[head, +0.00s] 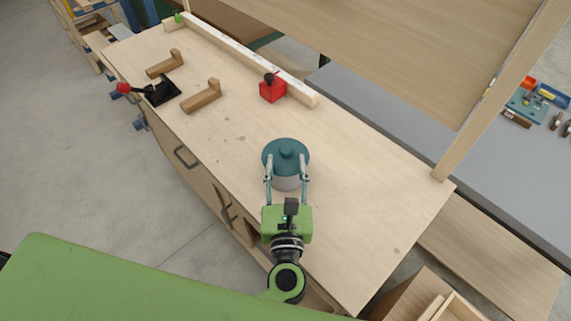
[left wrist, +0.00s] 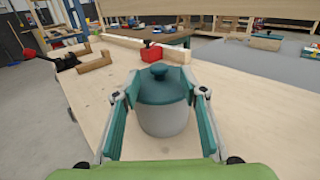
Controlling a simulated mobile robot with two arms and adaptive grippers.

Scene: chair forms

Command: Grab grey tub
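The grey tub (head: 287,183) stands upright on the wooden workbench (head: 350,190), with a teal lid and round knob (head: 287,150) on top. It also shows in the left wrist view (left wrist: 163,120). My left gripper (head: 287,170) reaches in from the near side, its two fingers one on each side of the tub. In the left wrist view the fingers (left wrist: 163,100) are spread, with the tub between them; the left finger is close to its wall, and I cannot tell whether either touches. My right gripper is not in view.
A red block (head: 272,90) with a dark knob sits farther back by a long pale beam (head: 240,55). Two wooden pieces (head: 201,96) and a black clamp with a red knob (head: 158,91) are at the left. The bench around the tub is clear.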

